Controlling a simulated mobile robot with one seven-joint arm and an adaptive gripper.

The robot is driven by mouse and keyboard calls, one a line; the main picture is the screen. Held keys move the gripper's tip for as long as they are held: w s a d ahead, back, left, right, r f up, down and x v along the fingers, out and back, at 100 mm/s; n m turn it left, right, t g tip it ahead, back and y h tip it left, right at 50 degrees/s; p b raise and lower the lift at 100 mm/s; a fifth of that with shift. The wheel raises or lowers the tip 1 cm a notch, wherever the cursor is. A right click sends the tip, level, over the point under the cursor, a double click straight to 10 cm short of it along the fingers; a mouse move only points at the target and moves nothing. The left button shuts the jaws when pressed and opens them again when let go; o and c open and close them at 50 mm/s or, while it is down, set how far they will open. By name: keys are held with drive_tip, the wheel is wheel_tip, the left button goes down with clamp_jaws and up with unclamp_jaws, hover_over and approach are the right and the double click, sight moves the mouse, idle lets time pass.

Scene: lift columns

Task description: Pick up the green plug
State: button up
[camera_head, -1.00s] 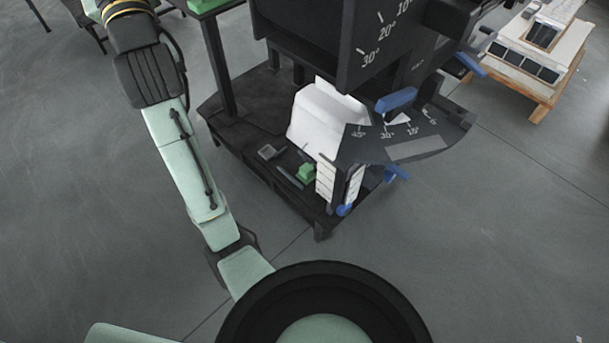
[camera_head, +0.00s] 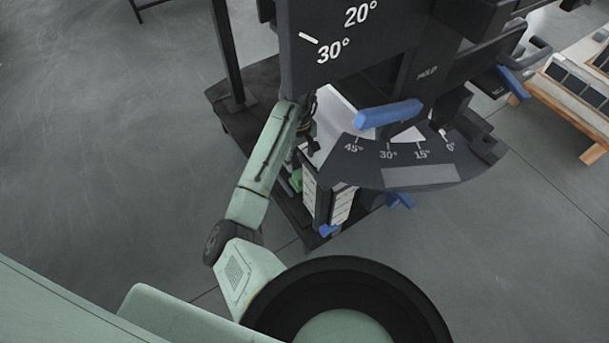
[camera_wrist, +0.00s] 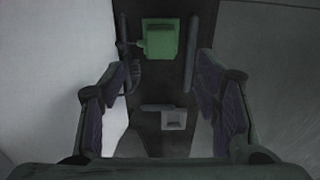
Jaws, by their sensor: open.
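The green plug (camera_wrist: 160,40) is a small blocky piece with a short stub on its left side. It lies on the dark shelf (camera_wrist: 150,100) near the top middle of the wrist view. In the head view a sliver of the plug (camera_head: 296,180) shows beside my arm, which hides the rest. My gripper (camera_wrist: 166,100) is open and empty. Its two dark padded fingers stand wide apart at left and right in the wrist view, and the plug appears beyond them, between their lines. In the head view the gripper is mostly hidden behind the arm and the machine.
A small grey square piece (camera_wrist: 174,119) lies between the fingers in the wrist view. A white panel (camera_wrist: 50,70) stands close on the left. In the head view, an angle-marked plate (camera_head: 400,160) with a blue handle (camera_head: 389,113) overhangs the shelf's right side.

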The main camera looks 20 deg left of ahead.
sight(300, 174)
wheel_tip(300, 174, down, 3)
drive_tip(key=shift+f, duration=0.2)
drive_tip(key=shift+s+d+f, duration=0.1)
drive_tip(key=shift+s+f, duration=0.05)
drive_tip(key=shift+f, duration=1.2)
drive_tip(key=shift+s+d+f, duration=0.1)
drive_tip(key=shift+f, duration=1.2)
drive_tip(key=shift+c, duration=0.3)
drive_tip(key=c, duration=1.1)
